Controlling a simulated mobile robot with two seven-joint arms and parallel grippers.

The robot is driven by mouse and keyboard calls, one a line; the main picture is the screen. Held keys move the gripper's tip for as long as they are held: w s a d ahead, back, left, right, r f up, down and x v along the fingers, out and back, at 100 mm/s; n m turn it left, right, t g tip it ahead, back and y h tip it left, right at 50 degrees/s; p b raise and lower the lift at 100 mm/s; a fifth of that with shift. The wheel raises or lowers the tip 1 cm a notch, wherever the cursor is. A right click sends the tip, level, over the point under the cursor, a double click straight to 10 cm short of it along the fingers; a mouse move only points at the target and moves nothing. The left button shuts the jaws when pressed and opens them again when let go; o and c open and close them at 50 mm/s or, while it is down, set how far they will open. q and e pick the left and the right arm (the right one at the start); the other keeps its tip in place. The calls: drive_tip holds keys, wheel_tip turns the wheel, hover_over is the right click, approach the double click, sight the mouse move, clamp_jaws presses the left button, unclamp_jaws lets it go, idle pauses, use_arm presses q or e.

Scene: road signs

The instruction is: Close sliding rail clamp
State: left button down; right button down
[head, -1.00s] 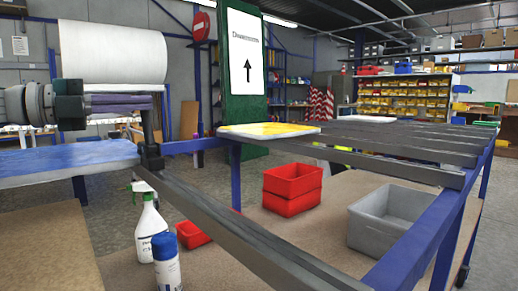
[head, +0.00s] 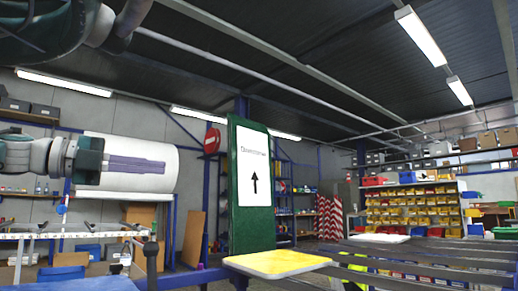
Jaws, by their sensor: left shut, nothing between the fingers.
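The dark rail clamp (head: 151,262) stands low in the head view, left of the yellow sign. Only its upper part with a rounded knob shows, and the rail under it is cut off by the frame's bottom edge. I cannot tell whether the clamp is open or closed. My left gripper (head: 162,166) is at the left, with its purple-grey fingers together and nothing between them. It shows above the clamp in the picture, apart from it. My right gripper is not in view.
A yellow sign (head: 277,262) lies on the table frame at bottom centre. A blue panel (head: 85,284) is at bottom left. A tall green stand (head: 251,215) with a white arrow sign rises behind. A large white roll (head: 160,185) shows behind my gripper. Yellow bins (head: 400,210) fill shelves at the right.

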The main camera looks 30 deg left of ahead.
use_arm(q)
wheel_tip(320, 180, up, 4)
drive_tip(key=shift+r+p, duration=0.1)
drive_tip(key=shift+p, duration=0.55)
drive_tip(key=shift+d, duration=0.1)
